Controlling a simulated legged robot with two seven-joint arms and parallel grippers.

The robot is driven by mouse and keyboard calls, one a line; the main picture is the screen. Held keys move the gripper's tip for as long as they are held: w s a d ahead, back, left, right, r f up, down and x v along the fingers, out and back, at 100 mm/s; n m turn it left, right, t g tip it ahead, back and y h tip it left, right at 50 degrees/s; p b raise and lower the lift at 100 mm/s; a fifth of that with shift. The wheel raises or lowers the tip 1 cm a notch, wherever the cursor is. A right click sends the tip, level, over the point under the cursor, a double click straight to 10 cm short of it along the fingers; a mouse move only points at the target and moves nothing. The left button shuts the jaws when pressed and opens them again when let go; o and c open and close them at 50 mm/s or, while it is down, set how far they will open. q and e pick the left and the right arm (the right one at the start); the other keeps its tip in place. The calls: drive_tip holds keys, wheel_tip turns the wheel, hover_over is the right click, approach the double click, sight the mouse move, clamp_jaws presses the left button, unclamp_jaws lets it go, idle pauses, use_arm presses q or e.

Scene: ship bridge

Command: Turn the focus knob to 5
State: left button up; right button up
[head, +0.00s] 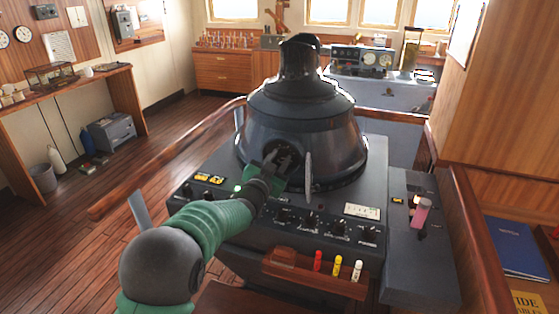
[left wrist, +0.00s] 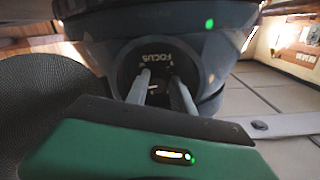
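The focus dial (left wrist: 128,72) is a dark round recess labelled FOCUS on the side of the big dark radar housing (head: 305,110). A small white mark shows at its middle, between my fingers. My left gripper (head: 280,160) reaches up to the dial from the front left. In the left wrist view its two grey fingers (left wrist: 157,76) stand apart, one on each side of the dial's middle. The knob itself is mostly hidden by the fingers and shadow, and I cannot tell whether they touch it. No scale numbers are readable. My right gripper is not in view.
The console (head: 235,165) below carries several small knobs and switches. Red, yellow and white markers stand in a wooden holder (head: 292,268). A thin grey upright piece (head: 308,177) stands just right of my gripper.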

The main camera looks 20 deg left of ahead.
use_arm(q)
drive_tip(key=shift+d+f, duration=0.1)
clamp_jaws()
drive_tip(key=shift+f+n, duration=0.1)
drive_tip(key=shift+n, duration=0.2)
drive_tip(key=shift+n, duration=0.4)
drive_tip(key=shift+d+n+b, duration=0.15)
drive_tip(key=shift+n+b, duration=1.35)
drive_tip(key=shift+n, duration=5.9)
drive_tip(key=shift+y, duration=0.3)
